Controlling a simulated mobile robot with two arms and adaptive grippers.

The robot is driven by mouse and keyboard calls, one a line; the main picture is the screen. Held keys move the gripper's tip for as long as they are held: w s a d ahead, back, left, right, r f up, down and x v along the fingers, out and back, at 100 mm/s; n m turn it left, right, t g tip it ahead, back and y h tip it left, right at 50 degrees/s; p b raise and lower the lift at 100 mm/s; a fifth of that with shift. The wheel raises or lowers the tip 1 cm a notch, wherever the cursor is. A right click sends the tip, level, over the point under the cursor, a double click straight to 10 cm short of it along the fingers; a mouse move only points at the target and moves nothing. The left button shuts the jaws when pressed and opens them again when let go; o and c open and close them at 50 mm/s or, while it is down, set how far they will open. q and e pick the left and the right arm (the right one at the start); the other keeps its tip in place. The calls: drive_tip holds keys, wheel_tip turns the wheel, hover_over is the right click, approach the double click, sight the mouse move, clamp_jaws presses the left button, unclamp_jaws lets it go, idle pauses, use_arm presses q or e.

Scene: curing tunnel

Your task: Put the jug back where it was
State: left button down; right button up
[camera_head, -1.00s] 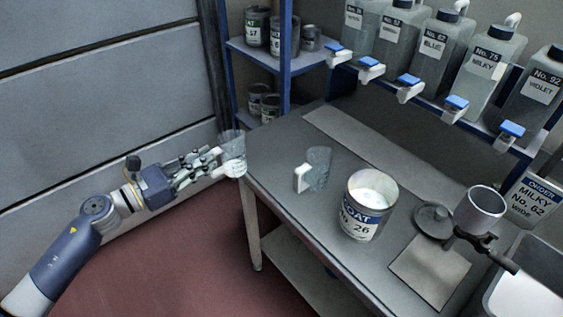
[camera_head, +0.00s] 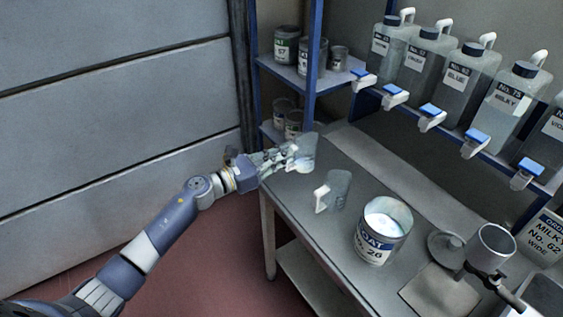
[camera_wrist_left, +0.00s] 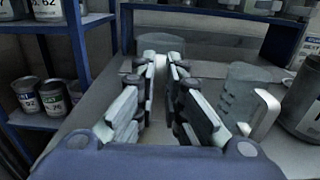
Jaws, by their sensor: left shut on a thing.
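My left gripper (camera_head: 289,158) is shut on a clear jug (camera_head: 305,150) by its white handle. It holds the jug at the far left corner of the grey table (camera_head: 325,238). I cannot tell whether the jug's base touches the table. In the left wrist view the fingers (camera_wrist_left: 161,85) close on the pale handle, and the jug's body beyond is hard to make out. A second clear jug (camera_head: 339,188) with a white handle stands on the table, apart from the gripper; it also shows in the left wrist view (camera_wrist_left: 238,92). My right gripper is not in view.
An open "COAT No. 26" can (camera_head: 372,247) stands right of the second jug. Beyond it are a grey lid (camera_head: 446,247) and a metal cup (camera_head: 493,247) on a dark holder. Bottles with blue taps (camera_head: 431,111) line the back. A blue rack (camera_head: 313,88) holds cans.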

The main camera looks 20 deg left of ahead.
use_arm(q)
wheel_tip(320, 180, down, 3)
drive_tip(key=shift+r, duration=0.1)
drive_tip(key=shift+f, duration=0.35)
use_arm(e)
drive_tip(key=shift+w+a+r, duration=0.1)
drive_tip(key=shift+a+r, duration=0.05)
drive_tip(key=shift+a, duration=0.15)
use_arm(q)
drive_tip(key=shift+f, duration=0.1)
drive_tip(key=c, duration=1.7)
unclamp_jaws()
drive_tip(key=b+v, duration=0.2)
drive_tip(key=v, duration=1)
drive_tip(key=shift+b, duration=0.4)
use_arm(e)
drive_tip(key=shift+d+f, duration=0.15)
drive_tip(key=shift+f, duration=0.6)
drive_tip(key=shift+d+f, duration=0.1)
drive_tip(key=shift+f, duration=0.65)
